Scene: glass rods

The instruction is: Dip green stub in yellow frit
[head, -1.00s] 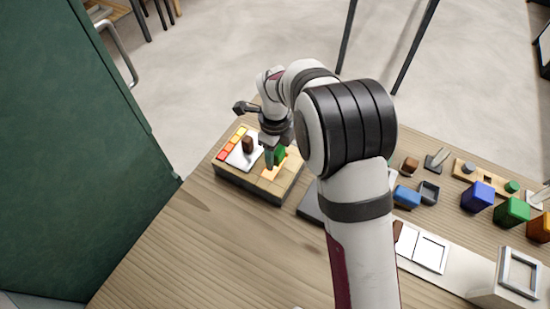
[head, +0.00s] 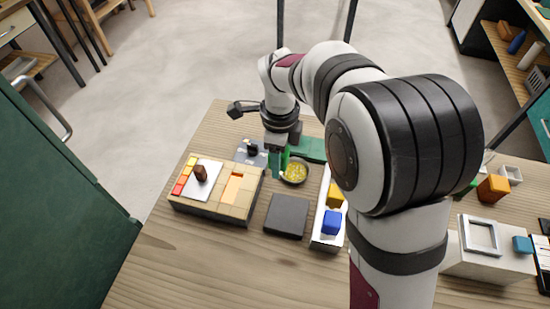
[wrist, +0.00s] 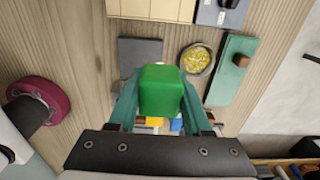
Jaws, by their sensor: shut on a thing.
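My gripper (head: 279,165) is shut on the green stub (wrist: 160,90), a bright green block between the two teal fingers in the wrist view. In the head view the stub (head: 286,158) is mostly hidden by a finger. The yellow frit (head: 296,170) lies in a small round dark dish (head: 286,182), just right of the fingers in the head view. In the wrist view the frit (wrist: 196,60) shows right of the stub and farther up, not covered by it. The stub appears held above the table; its exact height is unclear.
A tan block (head: 233,204) with an orange recess and a white plate stands left. A dark grey square pad (head: 287,216) lies in front. A white tray (head: 326,238) holds yellow and blue cubes. A green slab (head: 312,149) with a brown knob lies behind the dish.

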